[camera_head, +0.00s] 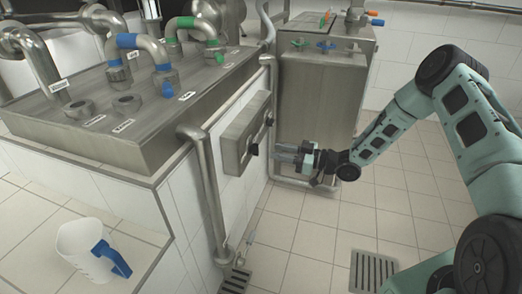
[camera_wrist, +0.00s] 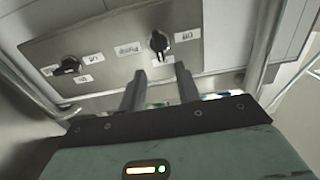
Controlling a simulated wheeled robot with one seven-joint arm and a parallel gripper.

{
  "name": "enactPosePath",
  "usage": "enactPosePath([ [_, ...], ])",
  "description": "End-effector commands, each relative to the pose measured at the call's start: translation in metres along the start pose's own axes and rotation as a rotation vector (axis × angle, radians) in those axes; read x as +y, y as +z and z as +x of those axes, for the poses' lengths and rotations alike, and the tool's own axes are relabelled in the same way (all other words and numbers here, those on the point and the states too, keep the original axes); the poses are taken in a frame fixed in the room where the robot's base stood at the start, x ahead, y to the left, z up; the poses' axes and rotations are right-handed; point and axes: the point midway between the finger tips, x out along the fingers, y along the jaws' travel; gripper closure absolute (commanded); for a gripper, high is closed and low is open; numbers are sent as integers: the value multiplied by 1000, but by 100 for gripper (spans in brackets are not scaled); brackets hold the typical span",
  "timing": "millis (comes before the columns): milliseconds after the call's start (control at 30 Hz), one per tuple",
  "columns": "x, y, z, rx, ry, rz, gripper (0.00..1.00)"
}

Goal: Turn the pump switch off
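A grey metal switch panel (camera_head: 232,146) is on the side of the tiled counter and fills the upper part of the wrist view (camera_wrist: 105,35). It bears two dark rotary knobs. In the wrist view, one knob (camera_wrist: 66,66) is at the left and the other knob (camera_wrist: 158,42) is further right, each with small white labels that I cannot read surely. I cannot tell which one is the pump switch. My gripper (camera_head: 284,153) points at the panel. In the wrist view its two fingers (camera_wrist: 160,70) are apart and empty, just short of the right knob, with no clear contact.
A metal pipe (camera_head: 206,180) runs down the counter beside the panel. A steel cabinet (camera_head: 318,105) with small valves stands behind my gripper. A white jug with a blue handle (camera_head: 82,243) stands on the tiled ledge at the lower left.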

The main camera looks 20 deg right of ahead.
Motion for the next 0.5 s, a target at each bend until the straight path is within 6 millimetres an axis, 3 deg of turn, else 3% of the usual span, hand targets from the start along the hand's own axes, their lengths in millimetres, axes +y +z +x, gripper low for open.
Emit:
enactPosePath([
  [200,-1,1,42,1,-1,0,67],
  [500,0,0,68,1,0,1,67],
])
